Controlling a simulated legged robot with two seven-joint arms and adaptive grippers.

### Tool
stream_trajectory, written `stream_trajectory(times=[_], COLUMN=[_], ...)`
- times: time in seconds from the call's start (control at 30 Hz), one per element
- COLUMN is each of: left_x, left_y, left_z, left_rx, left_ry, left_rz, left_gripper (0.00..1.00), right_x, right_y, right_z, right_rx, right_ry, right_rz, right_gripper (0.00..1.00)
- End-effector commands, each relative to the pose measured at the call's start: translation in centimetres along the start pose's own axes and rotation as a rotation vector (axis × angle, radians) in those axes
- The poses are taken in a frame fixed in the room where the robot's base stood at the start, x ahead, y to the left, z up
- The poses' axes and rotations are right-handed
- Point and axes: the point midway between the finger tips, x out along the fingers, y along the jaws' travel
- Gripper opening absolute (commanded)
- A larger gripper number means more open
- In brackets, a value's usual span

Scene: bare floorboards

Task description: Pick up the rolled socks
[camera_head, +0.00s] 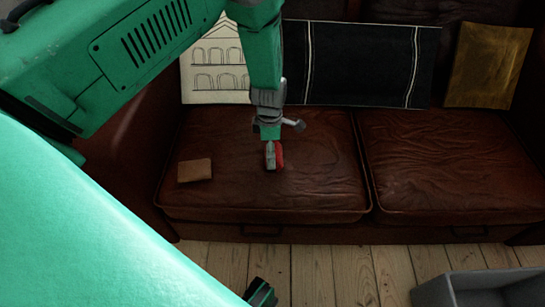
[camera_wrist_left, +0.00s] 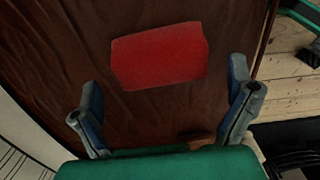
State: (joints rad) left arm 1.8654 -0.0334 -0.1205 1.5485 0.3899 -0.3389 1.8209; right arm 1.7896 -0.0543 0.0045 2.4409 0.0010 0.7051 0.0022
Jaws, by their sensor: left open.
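The rolled socks look like a red bundle (camera_head: 279,156) on the left seat cushion of a brown leather sofa. In the left wrist view the red bundle (camera_wrist_left: 160,56) lies ahead of the fingers, above the middle of the picture. My left gripper (camera_head: 284,140) reaches down over the cushion, and one finger partly covers the bundle in the head view. In the left wrist view the gripper (camera_wrist_left: 168,108) has its fingers wide apart with nothing between the tips. I cannot make out my right gripper.
A small tan flat item (camera_head: 195,170) lies on the same cushion, left of the gripper. Cushions (camera_head: 365,62) lean on the sofa back. A grey open box (camera_head: 437,292) stands on the floorboards at bottom right. The right seat (camera_head: 440,155) is clear.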

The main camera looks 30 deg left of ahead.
Motion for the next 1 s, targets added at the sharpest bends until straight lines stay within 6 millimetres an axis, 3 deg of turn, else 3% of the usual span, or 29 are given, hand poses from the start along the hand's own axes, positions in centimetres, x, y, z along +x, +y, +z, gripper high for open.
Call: stream_trajectory(times=[0.1,0.2,0.43,0.47,0.57,0.6,1.0], left_x=[2.4,3.4,3.3,3.3,3.4,3.4,3.3], left_y=[-0.2,-0.2,-0.2,-0.2,-0.2,-0.2,-0.2], left_z=[0.1,0.2,0.2,0.2,0.2,0.2,0.2], left_rx=[0.000,0.000,0.001,0.001,0.001,0.001,0.001], left_ry=[0.003,0.002,0.002,0.002,0.002,0.002,0.002], left_rz=[-0.001,0.001,0.002,0.001,0.001,0.000,0.001], left_gripper=[0.97,0.97,0.97,0.90,0.55,0.52,0.50], right_x=[1.4,1.8,1.6,1.6,1.6,1.6,1.6], right_y=[0.0,0.0,0.0,0.0,0.0,0.0,0.0], right_z=[0.1,0.1,0.1,0.1,0.1,0.1,0.1], right_rx=[-0.001,-0.001,0.000,0.000,0.000,0.000,0.000], right_ry=[0.000,0.000,0.000,0.000,0.000,0.000,0.000], right_rz=[0.000,0.000,0.000,0.000,0.000,0.000,0.000], right_gripper=[0.40,0.40,0.40,0.40,0.40,0.40,0.40])
